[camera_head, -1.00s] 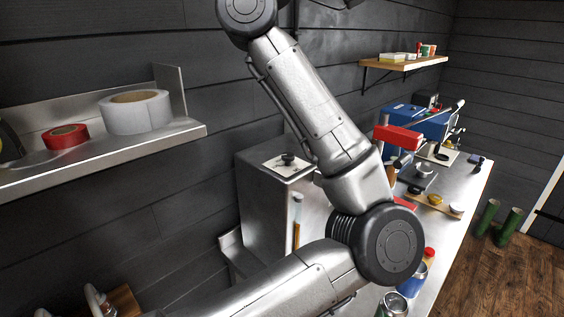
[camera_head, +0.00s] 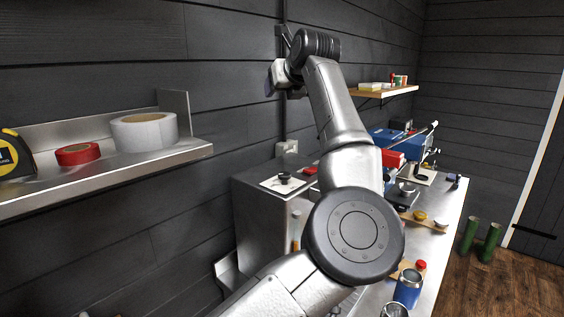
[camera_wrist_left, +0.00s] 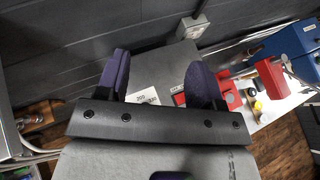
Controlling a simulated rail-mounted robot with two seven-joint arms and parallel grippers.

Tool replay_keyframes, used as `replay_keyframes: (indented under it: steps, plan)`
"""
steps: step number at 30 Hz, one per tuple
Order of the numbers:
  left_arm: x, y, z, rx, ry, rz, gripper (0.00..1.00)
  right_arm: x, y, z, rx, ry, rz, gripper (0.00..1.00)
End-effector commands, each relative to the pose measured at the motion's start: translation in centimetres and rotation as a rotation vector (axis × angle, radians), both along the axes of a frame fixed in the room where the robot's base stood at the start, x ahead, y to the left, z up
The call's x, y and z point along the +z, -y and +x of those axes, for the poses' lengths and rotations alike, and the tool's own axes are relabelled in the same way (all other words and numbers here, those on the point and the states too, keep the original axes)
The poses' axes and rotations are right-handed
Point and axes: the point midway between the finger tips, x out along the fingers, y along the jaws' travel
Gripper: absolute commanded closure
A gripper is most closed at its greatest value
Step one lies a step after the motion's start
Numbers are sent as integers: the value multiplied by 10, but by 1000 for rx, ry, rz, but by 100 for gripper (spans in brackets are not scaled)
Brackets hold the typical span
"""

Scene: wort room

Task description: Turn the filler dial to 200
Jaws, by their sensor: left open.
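The filler is a grey metal box (camera_head: 262,212) against the wall. On its top is a white plate (camera_head: 277,186) carrying the dial, a small black knob (camera_head: 284,178). My left gripper (camera_head: 270,86) is above and behind the box in the head view, partly hidden by its wrist. In the left wrist view its two purple fingers (camera_wrist_left: 160,80) are apart and empty. Between them shows part of the white plate (camera_wrist_left: 143,97) with printed numbers that look like 200 and 330. The knob is hidden there, so its setting cannot be read. My right gripper is not in view.
A metal shelf (camera_head: 190,153) at left holds white tape (camera_head: 144,131), red tape (camera_head: 78,154) and a tape measure (camera_head: 14,155). A wall socket box (camera_head: 286,149) is behind the filler. The bench right of it holds a blue machine (camera_head: 388,138) and a blue can (camera_head: 408,288).

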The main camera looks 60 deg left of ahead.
Motion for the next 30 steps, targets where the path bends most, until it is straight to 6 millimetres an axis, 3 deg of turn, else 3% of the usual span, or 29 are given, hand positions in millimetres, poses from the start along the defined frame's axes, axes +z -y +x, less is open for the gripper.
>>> replay_keyframes:
  steps: [3,6,15,22,30]
  plan:
    - [-32,24,3,1,-2,-244,39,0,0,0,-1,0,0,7]
    - [-51,43,0,13,-10,-414,39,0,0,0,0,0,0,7]
    - [-74,79,-11,70,-49,-681,39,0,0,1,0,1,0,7]
    - [-95,75,-11,88,-43,-703,39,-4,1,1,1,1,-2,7]
    - [-141,56,-11,89,-44,-700,39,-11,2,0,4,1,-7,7]
